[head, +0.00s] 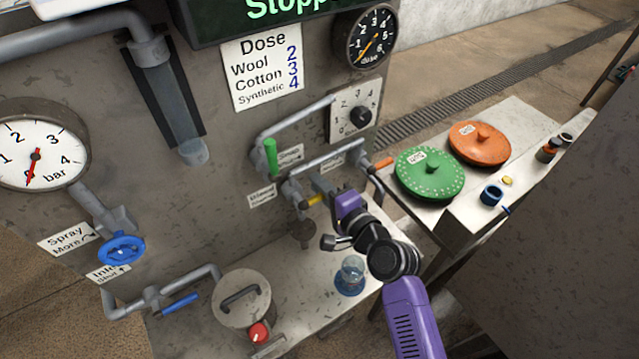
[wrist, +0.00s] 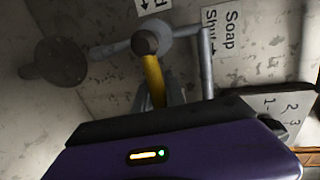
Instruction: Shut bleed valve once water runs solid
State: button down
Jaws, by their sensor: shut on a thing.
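The bleed valve appears to be the small valve with a yellow lever (head: 316,199) on the pipework of the grey machine wall. The yellow lever (wrist: 153,78) also shows in the wrist view, running from a round brown-grey hub down to my fingers. My gripper (head: 327,188) is at the lever, with its purple body to the right. In the wrist view my gripper (wrist: 160,98) is shut on the lever's lower end. A funnel-like cup (head: 303,234) hangs below the valve. I cannot make out any running water.
A green handle (head: 270,157) and an orange handle (head: 385,162) sit on nearby pipes. The bar gauge (head: 38,150) needle points near zero. A lidded pot (head: 241,298) stands front left. Green (head: 429,172) and orange (head: 479,142) discs lie on the right bench.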

jog(key=shift+f, duration=0.15)
dwell(0.3)
jog(key=c, duration=1.4)
grip_release()
jog(key=v, duration=0.7)
jog(key=shift+s+d+b, duration=0.25)
jog(key=shift+s+b, duration=0.05)
jog(key=shift+b, duration=0.1)
jog(key=shift+s, duration=0.1)
jog(key=p+v, duration=0.1)
jog(key=v, duration=0.8)
